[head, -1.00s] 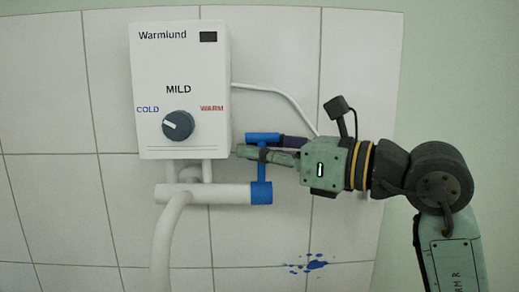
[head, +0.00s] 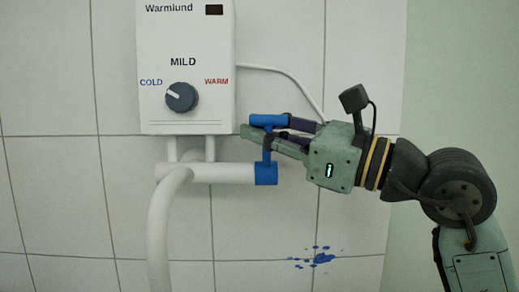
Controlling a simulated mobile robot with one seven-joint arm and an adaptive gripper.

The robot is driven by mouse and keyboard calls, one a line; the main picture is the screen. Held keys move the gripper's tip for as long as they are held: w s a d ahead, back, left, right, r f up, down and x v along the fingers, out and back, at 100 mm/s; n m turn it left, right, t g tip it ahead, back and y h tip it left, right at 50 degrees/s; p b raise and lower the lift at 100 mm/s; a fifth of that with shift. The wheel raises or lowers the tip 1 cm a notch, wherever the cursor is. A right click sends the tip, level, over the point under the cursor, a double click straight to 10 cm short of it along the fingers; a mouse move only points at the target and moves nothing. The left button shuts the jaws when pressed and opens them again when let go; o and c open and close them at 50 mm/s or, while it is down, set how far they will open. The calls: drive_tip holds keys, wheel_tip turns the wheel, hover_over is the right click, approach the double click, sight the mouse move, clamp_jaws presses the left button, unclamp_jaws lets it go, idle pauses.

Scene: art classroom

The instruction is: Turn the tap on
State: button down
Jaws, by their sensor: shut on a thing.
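The tap is a white horizontal pipe (head: 218,172) under the heater, with a blue collar on its right end and a blue T-shaped handle (head: 266,122) rising from it. The handle's crossbar stands above the collar and looks slightly tilted. My gripper (head: 268,138) comes in from the right with its fingers around the handle, one finger in front and one behind. It is shut on the blue handle, just below the crossbar. The front finger hides part of the handle's stem.
A white water heater (head: 186,60) with a grey dial (head: 181,97) hangs above the pipe. A white cable (head: 285,80) runs from its right side down behind my gripper. A white spout (head: 158,230) curves down at the left. Blue splatters (head: 320,258) mark the tiled wall below.

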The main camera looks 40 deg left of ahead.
drive_tip(key=shift+w+d+r, duration=0.2)
drive_tip(key=shift+w+d, duration=0.1)
drive_tip(key=shift+w, duration=0.1)
drive_tip(key=c, duration=2.1)
unclamp_jaws()
drive_tip(key=shift+o, duration=1.4)
drive_tip(key=shift+w+d, duration=0.1)
drive_tip(key=shift+d, duration=0.1)
drive_tip(key=o, duration=0.6)
drive_tip(key=shift+s+a+f, duration=0.15)
drive_tip(key=shift+s+a, duration=0.1)
drive_tip(key=s+v, duration=0.1)
drive_tip(key=v, duration=1.1)
drive_tip(key=shift+w, duration=0.4)
drive_tip(key=shift+d, duration=0.1)
